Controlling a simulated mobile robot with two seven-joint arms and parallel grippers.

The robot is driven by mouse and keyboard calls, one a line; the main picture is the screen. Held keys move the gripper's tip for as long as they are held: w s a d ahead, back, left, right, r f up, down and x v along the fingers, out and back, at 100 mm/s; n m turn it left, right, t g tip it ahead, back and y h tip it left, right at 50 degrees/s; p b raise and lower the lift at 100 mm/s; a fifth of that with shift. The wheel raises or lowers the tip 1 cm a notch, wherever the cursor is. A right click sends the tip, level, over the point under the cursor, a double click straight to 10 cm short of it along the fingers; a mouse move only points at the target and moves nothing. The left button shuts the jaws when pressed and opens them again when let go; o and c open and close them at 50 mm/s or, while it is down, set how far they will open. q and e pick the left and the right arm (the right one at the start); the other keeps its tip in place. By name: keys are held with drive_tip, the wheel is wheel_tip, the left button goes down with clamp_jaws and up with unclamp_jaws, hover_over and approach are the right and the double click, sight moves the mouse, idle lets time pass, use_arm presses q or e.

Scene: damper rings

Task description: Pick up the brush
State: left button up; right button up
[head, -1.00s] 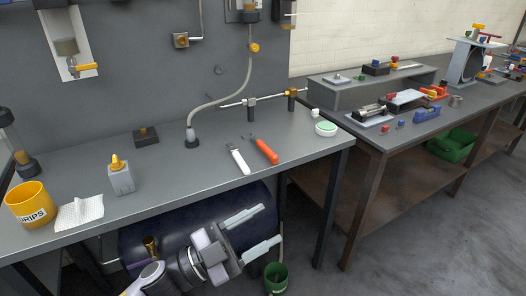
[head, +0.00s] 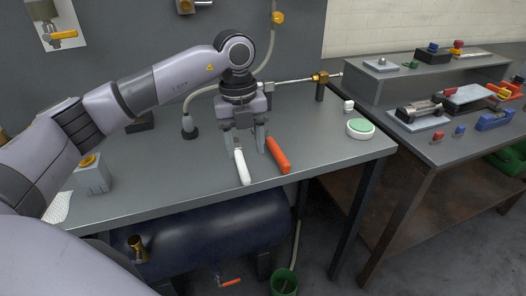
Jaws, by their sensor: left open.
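Two handled tools lie side by side on the grey bench (head: 320,150). One has a white handle (head: 242,168), the other an orange handle (head: 277,155). I cannot tell for sure which is the brush, as their far ends are small and partly hidden by my gripper. My left gripper (head: 247,150) points down over the far ends of both tools, open. One finger is by the white tool's far end, the other near the orange handle's far end. I see no tool held. My right gripper is not in view.
A round dish with a green top (head: 360,128) and a small white piece (head: 348,106) stand at the bench's right. A metal rod with a brass fitting (head: 319,79) runs behind. The bench's front strip is clear.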

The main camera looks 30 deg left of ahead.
sight(242, 164)
use_arm(q)
drive_tip(key=shift+w+a+r+n+y, duration=0.15)
drive_tip(key=shift+w+a+r, duration=0.05)
drive_tip(key=shift+a, duration=0.2)
drive_tip(key=shift+w+a+r+n+y, duration=0.15)
drive_tip(key=shift+w+a+r, duration=0.05)
drive_tip(key=shift+a, duration=0.15)
drive_tip(key=shift+w+a+f, duration=0.1)
drive_tip(key=shift+w+a, duration=0.05)
wheel_tip(242, 164, down, 7)
drive_tip(key=shift+r, duration=0.2)
clamp_jaws()
